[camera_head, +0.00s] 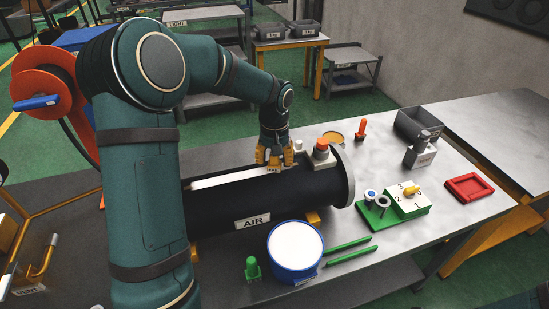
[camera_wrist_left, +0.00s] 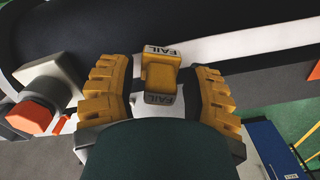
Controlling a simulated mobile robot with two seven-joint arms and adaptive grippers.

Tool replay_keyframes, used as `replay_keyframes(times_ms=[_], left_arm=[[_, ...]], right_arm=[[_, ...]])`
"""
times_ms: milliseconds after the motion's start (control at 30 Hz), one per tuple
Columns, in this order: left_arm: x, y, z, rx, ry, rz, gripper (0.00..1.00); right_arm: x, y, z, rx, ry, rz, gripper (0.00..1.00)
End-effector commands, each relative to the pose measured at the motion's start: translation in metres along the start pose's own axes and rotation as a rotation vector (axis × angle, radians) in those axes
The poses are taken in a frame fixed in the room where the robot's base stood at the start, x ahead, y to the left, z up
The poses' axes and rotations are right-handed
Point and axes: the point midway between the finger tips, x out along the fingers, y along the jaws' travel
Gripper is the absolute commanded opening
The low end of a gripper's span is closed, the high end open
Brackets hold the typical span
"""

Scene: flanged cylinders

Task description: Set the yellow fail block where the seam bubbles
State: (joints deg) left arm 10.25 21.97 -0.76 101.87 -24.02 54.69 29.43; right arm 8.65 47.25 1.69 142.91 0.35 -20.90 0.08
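The yellow fail block (camera_wrist_left: 160,75), with white FAIL labels, sits on the white seam strip (camera_wrist_left: 235,45) of the dark cylinder in the left wrist view. My left gripper (camera_wrist_left: 160,88) has its two yellow fingers on either side of the block, with dark gaps visible between. In the head view my left gripper (camera_head: 273,158) is low over the cylinder (camera_head: 285,207), near its flanged end, and mostly hides the block; a small label (camera_head: 273,170) shows below the fingers. The seam strip (camera_head: 225,180) runs along the cylinder's top. I cannot make out any bubbles. My right gripper is not in view.
An orange-capped fitting (camera_head: 321,148) stands close right of the gripper. A blue tub of white liquid (camera_head: 296,243) and a green bottle (camera_head: 252,268) are in front. A green numbered stand (camera_head: 377,215), red tray (camera_head: 488,184) and grey bin (camera_head: 405,124) are at right.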

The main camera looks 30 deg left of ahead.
Motion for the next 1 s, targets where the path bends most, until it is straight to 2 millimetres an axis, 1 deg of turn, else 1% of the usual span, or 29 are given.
replay_keyframes(times_ms=[67,167,267,500,600,700,833,1000], left_arm=[[-0.003,0.0,0.0,0.0,0.001,0.0,0.5],[-0.013,0.0,-0.001,-0.001,0.005,0.001,0.5],[-0.03,0.0,-0.001,0.001,0.005,0.001,0.5],[-0.08,0.0,-0.001,0.0,0.006,0.002,0.5],[-0.096,0.0,-0.001,0.0,0.004,0.001,0.5],[-0.109,0.0,-0.001,0.0,0.003,0.001,0.5],[-0.118,0.0,0.0,0.001,0.002,0.001,0.5],[-0.121,0.0,0.0,0.001,0.0,0.001,0.5]], right_arm=[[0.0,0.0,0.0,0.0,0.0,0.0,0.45],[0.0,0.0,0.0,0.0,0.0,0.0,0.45],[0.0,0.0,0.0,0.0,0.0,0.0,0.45],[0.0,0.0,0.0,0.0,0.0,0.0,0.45],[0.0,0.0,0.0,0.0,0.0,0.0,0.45],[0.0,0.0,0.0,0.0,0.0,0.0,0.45],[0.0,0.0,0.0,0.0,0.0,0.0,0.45],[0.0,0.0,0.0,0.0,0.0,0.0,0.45]])
